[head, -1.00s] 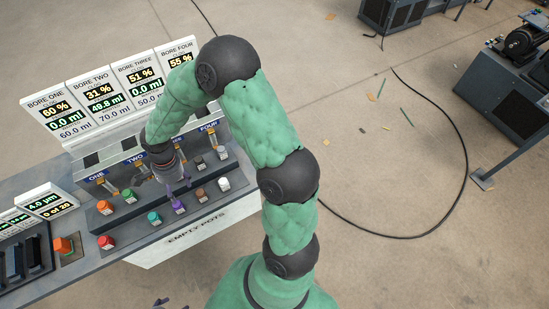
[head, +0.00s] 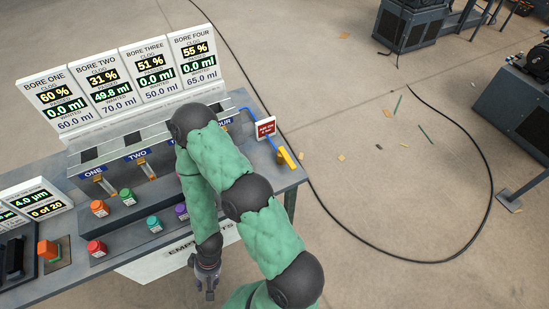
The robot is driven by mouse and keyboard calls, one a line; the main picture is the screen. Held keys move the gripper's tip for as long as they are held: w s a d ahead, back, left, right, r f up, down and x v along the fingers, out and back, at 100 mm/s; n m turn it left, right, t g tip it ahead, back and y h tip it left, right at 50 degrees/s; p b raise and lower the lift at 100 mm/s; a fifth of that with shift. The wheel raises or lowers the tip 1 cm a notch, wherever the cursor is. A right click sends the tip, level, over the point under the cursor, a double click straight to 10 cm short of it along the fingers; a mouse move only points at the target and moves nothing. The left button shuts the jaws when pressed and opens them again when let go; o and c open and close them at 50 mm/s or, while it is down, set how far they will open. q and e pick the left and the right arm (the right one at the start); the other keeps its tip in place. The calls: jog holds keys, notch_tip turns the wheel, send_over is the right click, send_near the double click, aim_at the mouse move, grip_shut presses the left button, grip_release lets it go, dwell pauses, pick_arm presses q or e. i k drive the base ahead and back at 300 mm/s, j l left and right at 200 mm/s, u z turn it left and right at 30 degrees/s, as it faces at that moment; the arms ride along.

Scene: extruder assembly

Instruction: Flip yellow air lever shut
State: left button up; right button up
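The yellow air lever (head: 287,158) is at the right end of the bench, at the end of a blue pipe (head: 249,117) and beside a small red sign (head: 265,128). It points toward the bench's front right, roughly in line with the pipe. My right gripper (head: 208,288) hangs low in front of the bench, near the "EMPTY POTS" panel, well apart from the lever. It is small and dark here, and its finger opening is unclear. I see nothing held in it. My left gripper is out of view.
My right arm covers part of the bench's right half. Coloured buttons, including a red one (head: 97,248) and a teal one (head: 154,223), stand on the bench (head: 130,243). White bore displays (head: 107,88) rise behind. The floor right of the bench is mostly clear, with a black cable (head: 420,260).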

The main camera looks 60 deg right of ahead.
aim_at(287, 158)
jog(key=i+j+z, duration=0.15)
jog(key=z, duration=0.3)
jog(key=i+j+z, duration=0.15)
jog(key=z, duration=0.25)
jog(key=j, duration=0.1)
